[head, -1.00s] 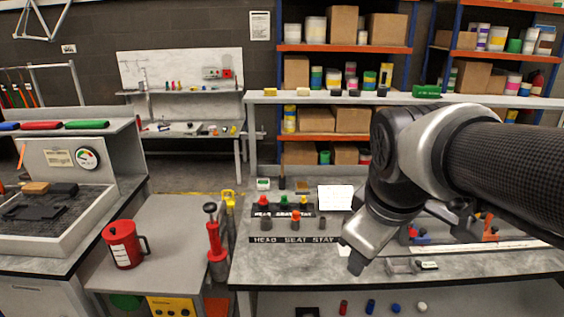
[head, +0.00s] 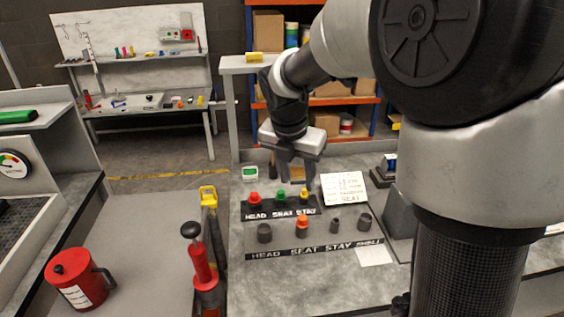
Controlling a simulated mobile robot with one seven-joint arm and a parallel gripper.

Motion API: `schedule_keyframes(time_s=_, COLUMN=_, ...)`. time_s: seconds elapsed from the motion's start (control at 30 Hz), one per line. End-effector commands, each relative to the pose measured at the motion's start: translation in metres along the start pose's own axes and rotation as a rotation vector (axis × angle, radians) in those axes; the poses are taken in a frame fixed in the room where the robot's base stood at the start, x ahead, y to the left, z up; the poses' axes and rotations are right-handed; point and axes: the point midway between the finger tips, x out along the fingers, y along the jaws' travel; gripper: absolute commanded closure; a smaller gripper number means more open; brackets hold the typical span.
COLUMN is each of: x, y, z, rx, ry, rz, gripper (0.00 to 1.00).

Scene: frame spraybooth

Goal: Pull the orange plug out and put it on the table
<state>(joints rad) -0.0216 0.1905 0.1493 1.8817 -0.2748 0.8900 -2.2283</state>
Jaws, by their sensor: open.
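In the head view the orange plug (head: 302,222) sits upright in the SEAT place of the front rack (head: 290,250), labelled HEAD, SEAT, STAY and a further word. Dark grey tubes stand on either side of it. My gripper (head: 296,184) points down above and behind the plug, over the back rack, with its jaws apart and nothing seen between them. It is clear of the orange plug. The table (head: 310,278) is grey, with bare surface in front of the front rack.
The back rack (head: 262,212) holds a red plug (head: 254,198), a green plug (head: 280,196) and a yellow plug (head: 304,195). A white card (head: 344,187) stands right of it. A red pump (head: 201,262) and red can (head: 77,278) stand at left.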

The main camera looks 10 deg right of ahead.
Motion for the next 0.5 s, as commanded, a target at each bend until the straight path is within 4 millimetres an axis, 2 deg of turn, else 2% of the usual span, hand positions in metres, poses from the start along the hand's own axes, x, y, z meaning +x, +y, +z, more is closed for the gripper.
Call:
schedule_keyframes(time_s=0.17, x=0.016, y=0.000, z=0.000, rx=-0.008, ry=0.002, rz=-0.002, gripper=0.58)
schedule_keyframes(time_s=0.5, x=0.082, y=0.000, z=-0.001, rx=-0.007, ry=0.003, rz=-0.003, gripper=0.58)
